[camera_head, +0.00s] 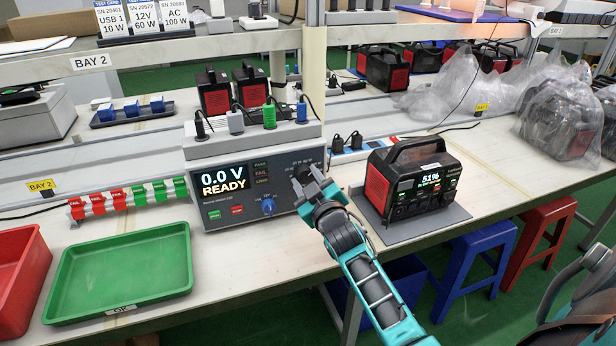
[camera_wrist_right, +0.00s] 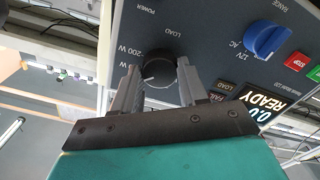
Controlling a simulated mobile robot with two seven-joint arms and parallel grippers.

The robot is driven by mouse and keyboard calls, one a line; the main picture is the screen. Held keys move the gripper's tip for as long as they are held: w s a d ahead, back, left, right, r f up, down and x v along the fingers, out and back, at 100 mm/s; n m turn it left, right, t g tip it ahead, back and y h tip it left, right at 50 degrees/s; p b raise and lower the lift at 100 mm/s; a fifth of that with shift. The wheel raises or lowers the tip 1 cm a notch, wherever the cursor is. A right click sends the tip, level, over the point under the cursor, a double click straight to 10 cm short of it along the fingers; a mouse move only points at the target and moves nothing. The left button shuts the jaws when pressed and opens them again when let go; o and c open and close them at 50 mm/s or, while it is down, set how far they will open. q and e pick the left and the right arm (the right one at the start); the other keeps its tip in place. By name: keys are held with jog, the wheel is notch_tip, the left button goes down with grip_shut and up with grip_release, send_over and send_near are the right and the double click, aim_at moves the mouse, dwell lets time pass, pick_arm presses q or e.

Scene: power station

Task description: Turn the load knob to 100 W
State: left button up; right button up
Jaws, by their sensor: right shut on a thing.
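The grey test unit (camera_head: 228,220) stands on the bench, its lit screen reading "0.0 V READY". The load knob (camera_wrist_right: 159,68) is dark and round, under the word LOAD in the upside-down right wrist view, with "200 W" printed beside it. My right gripper (camera_wrist_right: 157,75) is shut on the knob, one finger on each side. In the head view my right gripper (camera_head: 308,182) hides most of the knob. A pale mark shows on the knob's edge, but I cannot tell which setting it points to. My left gripper is not in view.
A blue range knob (camera_head: 268,206) sits left of my gripper on the panel. A black and red power station (camera_head: 412,185) stands on a grey mat to the right. A green tray (camera_head: 120,270) and red bin (camera_head: 20,275) are at left. Plugs stand on the unit.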

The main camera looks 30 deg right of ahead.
jog(key=shift+m+p, duration=0.3)
jog(key=shift+m, duration=0.8)
jog(key=o, duration=1.1)
jog(key=shift+c, duration=0.2)
jog(key=p+v, duration=0.1)
jog(key=v, duration=1.2)
